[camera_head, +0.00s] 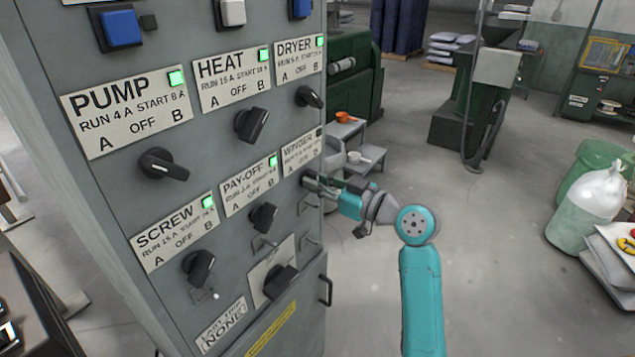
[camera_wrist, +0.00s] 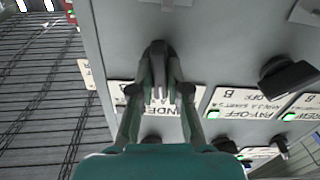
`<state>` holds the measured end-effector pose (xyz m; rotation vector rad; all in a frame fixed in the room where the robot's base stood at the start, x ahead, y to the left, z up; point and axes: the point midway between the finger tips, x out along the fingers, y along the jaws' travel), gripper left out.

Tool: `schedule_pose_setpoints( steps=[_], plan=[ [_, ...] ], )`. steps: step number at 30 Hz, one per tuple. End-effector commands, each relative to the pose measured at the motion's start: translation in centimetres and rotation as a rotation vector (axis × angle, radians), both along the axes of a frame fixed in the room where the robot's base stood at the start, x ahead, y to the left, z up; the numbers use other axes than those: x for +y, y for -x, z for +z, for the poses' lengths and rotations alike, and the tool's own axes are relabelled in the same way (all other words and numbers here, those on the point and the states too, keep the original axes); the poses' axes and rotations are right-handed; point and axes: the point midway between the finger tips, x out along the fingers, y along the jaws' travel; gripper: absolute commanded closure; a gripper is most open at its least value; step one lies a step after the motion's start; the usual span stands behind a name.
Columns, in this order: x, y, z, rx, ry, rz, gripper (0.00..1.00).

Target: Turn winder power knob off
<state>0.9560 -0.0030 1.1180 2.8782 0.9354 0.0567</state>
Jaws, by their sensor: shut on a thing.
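The WINDER label (camera_head: 301,153) is on the grey panel, at the right end of the lower label row. Its small lamp (camera_head: 319,132) looks dark, unlike the green lamps on the other labels. The black winder knob (camera_wrist: 158,50) is below that label, mostly hidden by my gripper in the head view. My gripper (camera_head: 310,183) reaches it from the right. In the wrist view, my gripper (camera_wrist: 160,75) has its two fingers on both sides of the knob, shut on it. The WINDER label shows upside down, partly covered by the fingers. The knob's exact pointing is hard to tell.
The PAY-OFF knob (camera_head: 264,217) is left of my gripper, and the SCREW knob (camera_head: 199,267) is farther left. The DRYER knob (camera_head: 309,97) is above. A door handle (camera_head: 326,291) sticks out below. Open floor lies right of the panel.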

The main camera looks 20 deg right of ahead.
Motion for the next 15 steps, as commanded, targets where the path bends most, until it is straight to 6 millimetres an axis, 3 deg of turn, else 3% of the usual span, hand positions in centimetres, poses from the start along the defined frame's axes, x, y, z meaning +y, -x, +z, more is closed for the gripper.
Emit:
schedule_pose_setpoints(
  steps=[15],
  plan=[
    [-0.04,-0.03,-0.08,0.073,-0.098,0.000,1.00]
  ],
)
